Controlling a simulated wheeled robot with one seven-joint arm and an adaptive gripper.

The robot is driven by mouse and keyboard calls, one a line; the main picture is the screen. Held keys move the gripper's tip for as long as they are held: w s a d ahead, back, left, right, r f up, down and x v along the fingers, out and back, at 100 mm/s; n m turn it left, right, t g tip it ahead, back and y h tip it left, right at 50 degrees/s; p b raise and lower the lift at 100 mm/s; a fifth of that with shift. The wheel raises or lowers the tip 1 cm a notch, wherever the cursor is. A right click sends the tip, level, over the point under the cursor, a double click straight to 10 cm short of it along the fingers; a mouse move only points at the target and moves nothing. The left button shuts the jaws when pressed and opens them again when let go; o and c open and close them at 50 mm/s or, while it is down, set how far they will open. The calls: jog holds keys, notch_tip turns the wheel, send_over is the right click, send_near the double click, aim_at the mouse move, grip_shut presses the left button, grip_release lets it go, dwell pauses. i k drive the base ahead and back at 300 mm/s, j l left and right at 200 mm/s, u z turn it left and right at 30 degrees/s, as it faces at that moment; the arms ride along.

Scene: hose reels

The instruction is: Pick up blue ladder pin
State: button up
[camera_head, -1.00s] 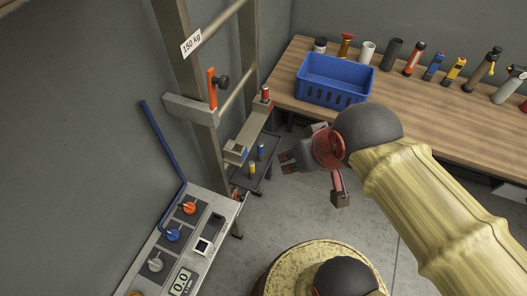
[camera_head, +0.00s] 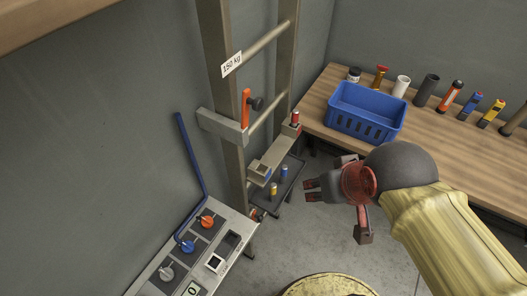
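A small blue pin (camera_head: 284,171) stands on a dark tray (camera_head: 291,184) low beside the ladder (camera_head: 231,120). A yellow pin (camera_head: 273,188) stands next to it, nearer the camera. My gripper (camera_head: 308,190) is to the right of the tray in the picture and points left toward it. It is apart from the pins, and nothing shows in it. Its dark fingertips are small and seen at an angle, so their opening is unclear.
A red pin (camera_head: 295,118) stands on a metal bracket (camera_head: 271,158) above the tray. An orange-handled pin (camera_head: 246,108) sits at the ladder rail. A blue basket (camera_head: 365,112) stands on the wooden bench (camera_head: 455,150). A control panel (camera_head: 193,251) is at lower left.

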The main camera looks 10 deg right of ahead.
aim_at(284, 171)
jog(key=i+l, duration=0.1)
jog(key=l, duration=0.4)
jog(key=l+u, duration=0.95)
jog(key=l, duration=0.2)
jog(key=u, duration=1.15)
